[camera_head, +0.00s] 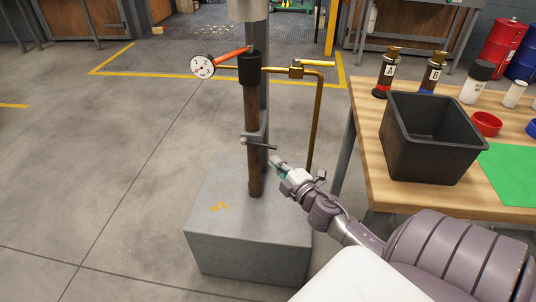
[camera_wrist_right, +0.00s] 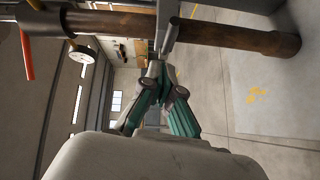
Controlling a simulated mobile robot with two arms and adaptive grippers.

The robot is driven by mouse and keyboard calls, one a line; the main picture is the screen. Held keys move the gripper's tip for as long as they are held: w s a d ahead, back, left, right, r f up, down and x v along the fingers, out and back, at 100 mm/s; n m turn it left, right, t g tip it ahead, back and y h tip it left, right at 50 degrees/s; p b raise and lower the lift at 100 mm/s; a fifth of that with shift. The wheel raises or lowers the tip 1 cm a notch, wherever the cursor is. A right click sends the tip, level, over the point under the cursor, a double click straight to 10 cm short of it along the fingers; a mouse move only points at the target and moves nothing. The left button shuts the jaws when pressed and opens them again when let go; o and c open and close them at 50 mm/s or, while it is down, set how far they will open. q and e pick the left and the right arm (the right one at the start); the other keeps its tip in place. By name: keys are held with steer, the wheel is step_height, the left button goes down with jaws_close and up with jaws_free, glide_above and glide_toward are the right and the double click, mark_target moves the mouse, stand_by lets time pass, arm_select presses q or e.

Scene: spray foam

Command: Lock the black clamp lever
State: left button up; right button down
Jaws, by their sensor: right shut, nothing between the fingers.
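The black clamp lever (camera_head: 262,145) is a short dark bar on the grey clamp (camera_head: 253,136), which sits around the rusty upright pipe (camera_head: 252,108). In the head view the lever points right, slightly downward. In the right wrist view the pipe (camera_wrist_right: 235,37) runs sideways, and a dark bar that looks like the lever (camera_wrist_right: 173,34) crosses near the clamp. My right gripper (camera_head: 277,163) is shut and empty, just below and right of the lever's end. Its teal fingers (camera_wrist_right: 156,75) come close to the lever in the wrist view; I cannot tell whether they touch. My left gripper is out of view.
At right, a wooden table (camera_head: 376,188) holds a black bin (camera_head: 425,155), bottles and a green mat (camera_head: 510,172). The floor at left is clear.

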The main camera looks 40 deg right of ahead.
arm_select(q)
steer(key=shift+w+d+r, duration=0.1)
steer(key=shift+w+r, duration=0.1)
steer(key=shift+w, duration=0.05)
arm_select(e)
steer(key=s+d, duration=0.2)
steer(key=s, duration=0.4)
steer(key=shift+d, duration=0.15)
